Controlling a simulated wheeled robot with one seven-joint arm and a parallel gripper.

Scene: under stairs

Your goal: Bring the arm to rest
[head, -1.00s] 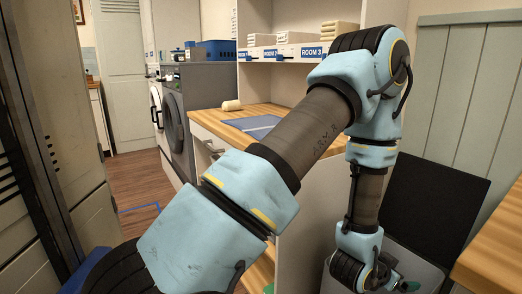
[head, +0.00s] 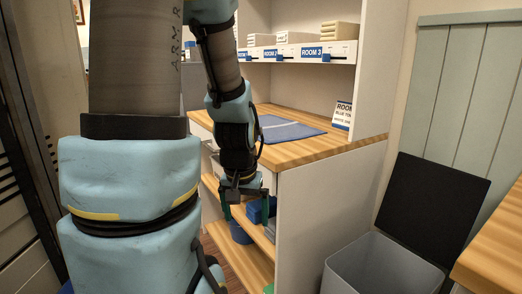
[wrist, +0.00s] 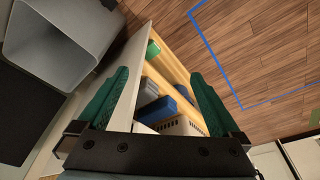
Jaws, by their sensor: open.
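My blue and grey arm (head: 130,180) fills the left of the head view, rising upright in front of the camera and then bending down on its far side. My gripper (head: 247,214) hangs pointing down in front of the open lower shelves, near the end panel of the wooden-topped counter. In the wrist view my gripper (wrist: 160,80) shows two green fingers spread wide apart with nothing between them. Behind the fingers lie the shelves and the floor. Much of my arm's upper part is cut off by the head view's top edge.
The counter (head: 345,150) holds a blue mat (head: 290,131) and a room sign (head: 342,115). Blue items (wrist: 162,107) sit on the lower shelves. A grey bin (head: 375,270) with its black lid raised stands right of the counter. Open floor (wrist: 265,50) shows in the wrist view.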

